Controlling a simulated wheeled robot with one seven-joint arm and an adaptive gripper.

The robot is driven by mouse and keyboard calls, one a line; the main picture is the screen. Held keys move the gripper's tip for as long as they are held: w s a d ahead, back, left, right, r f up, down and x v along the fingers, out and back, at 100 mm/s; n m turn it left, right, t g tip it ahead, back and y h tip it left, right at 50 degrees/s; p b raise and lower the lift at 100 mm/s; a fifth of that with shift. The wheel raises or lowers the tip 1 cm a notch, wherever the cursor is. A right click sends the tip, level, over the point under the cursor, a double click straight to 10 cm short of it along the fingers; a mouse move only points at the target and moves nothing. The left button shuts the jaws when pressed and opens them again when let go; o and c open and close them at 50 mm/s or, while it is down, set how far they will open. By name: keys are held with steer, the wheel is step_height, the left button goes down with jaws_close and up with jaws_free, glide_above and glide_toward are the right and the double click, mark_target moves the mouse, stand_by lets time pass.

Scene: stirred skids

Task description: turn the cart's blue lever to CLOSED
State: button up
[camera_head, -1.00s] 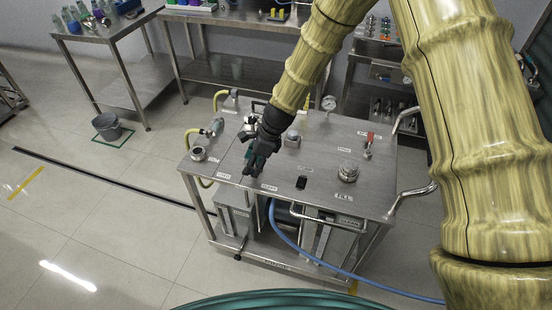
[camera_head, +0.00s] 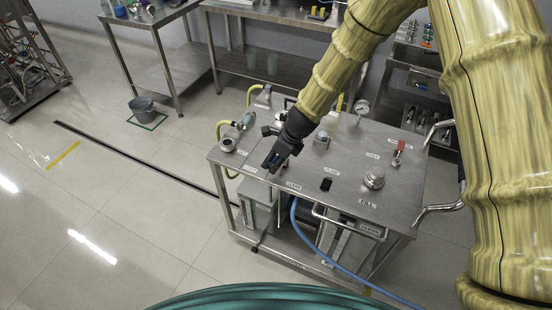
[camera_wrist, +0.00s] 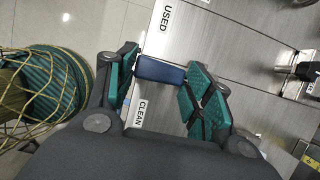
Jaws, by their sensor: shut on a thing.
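The steel cart (camera_head: 345,185) stands in the middle of the head view. I cannot read a CLOSED mark in either view.
A red-handled valve (camera_head: 399,150) and a round cap (camera_head: 374,178) stand on the cart top to the right. A blue hose (camera_head: 310,240) hangs at the front. A bucket (camera_head: 142,107) stands on the floor at left. Open floor lies left of the cart.

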steer(key=o, duration=1.4)
steer(key=shift+a, duration=0.1)
steer(key=shift+o, duration=0.2)
steer(key=shift+r, duration=0.1)
steer(key=v, duration=1.1)
steer(key=shift+s+d+r, duration=0.15)
steer(key=shift+d+r, duration=0.15)
steer(key=shift+d, duration=0.05)
